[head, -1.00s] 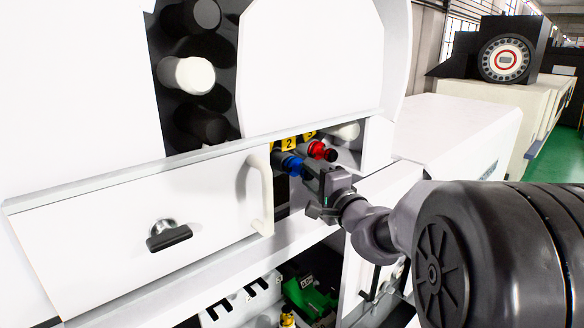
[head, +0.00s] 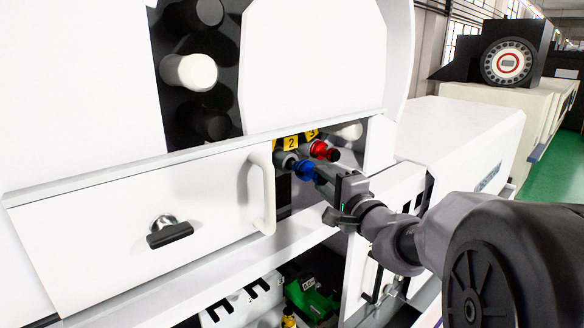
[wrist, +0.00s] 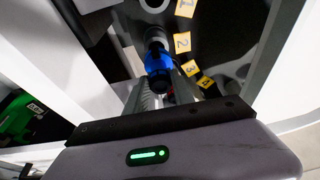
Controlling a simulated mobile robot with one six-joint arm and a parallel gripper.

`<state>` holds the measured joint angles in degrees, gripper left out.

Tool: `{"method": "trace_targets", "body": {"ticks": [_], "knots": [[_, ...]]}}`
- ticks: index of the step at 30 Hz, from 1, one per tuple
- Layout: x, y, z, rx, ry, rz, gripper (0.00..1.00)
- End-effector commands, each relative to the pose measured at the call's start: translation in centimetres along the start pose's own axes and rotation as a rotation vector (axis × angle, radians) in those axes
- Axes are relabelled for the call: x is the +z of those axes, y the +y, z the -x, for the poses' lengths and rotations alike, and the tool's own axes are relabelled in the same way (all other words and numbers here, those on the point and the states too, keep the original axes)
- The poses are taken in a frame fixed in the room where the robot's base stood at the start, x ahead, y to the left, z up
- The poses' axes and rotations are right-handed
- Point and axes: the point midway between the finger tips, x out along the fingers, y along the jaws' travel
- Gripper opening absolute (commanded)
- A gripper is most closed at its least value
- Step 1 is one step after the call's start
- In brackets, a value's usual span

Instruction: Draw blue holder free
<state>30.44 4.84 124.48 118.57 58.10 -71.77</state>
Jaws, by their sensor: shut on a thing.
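The blue holder (head: 305,170) sticks out in front of the opening beside the yellow label 2 (head: 291,143). A grey section shows behind its blue part, toward the opening; I cannot tell whether its far end is still inside the socket. My gripper (head: 322,181) reaches in from the right and is shut on the blue holder. The fingertips are partly hidden.
A red holder (head: 321,150) sits close by at label 3 (head: 311,134). A white handle (head: 265,192) stands just left of the opening. A white panel edge (head: 378,148) bounds it on the right. A green item (head: 308,298) lies in the lower bay.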

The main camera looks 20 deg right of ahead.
Motion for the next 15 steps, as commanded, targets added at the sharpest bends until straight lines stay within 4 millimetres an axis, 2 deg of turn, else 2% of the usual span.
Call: {"method": "trace_targets", "body": {"ticks": [8, 15], "knots": [[-0.5, 0.0, 1.4, -0.001, 0.002, 0.000, 0.00], [-0.5, -0.1, 1.5, -0.001, 0.001, 0.000, 0.00]]}}
